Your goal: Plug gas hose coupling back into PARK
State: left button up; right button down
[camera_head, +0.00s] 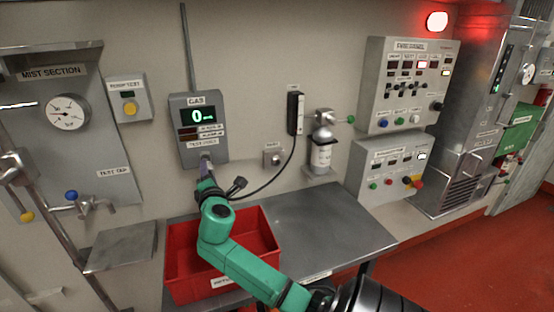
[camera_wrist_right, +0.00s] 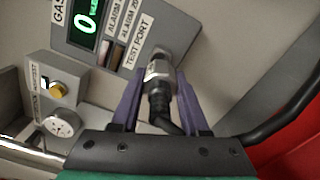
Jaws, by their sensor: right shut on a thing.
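My right gripper (camera_head: 206,164) reaches up to the underside of the grey GAS unit (camera_head: 199,118), at its TEST PORT label. In the wrist view the purple fingers of my right gripper (camera_wrist_right: 159,82) are shut on the hose coupling (camera_wrist_right: 158,71), a metal piece with a black hose end. The coupling's front end meets the test port fitting (camera_wrist_right: 180,38); I cannot tell how deeply it is seated. The black hose (camera_head: 278,176) runs from the gripper up to a black wall holder (camera_head: 295,113). A small wall socket (camera_head: 273,157) right of the unit has an unreadable label. My left gripper is out of view.
A red bin (camera_head: 178,270) stands under my right arm on a steel bench (camera_head: 330,226), whose right part is clear. A gas bottle (camera_head: 321,153) is on the wall behind it. Control panels (camera_head: 408,85) are farther right. A tap (camera_head: 97,204) juts out at left.

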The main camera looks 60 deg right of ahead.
jog(key=shift+p+v, duration=0.55)
jog(key=shift+v, duration=2)
jog(key=shift+r, duration=0.1)
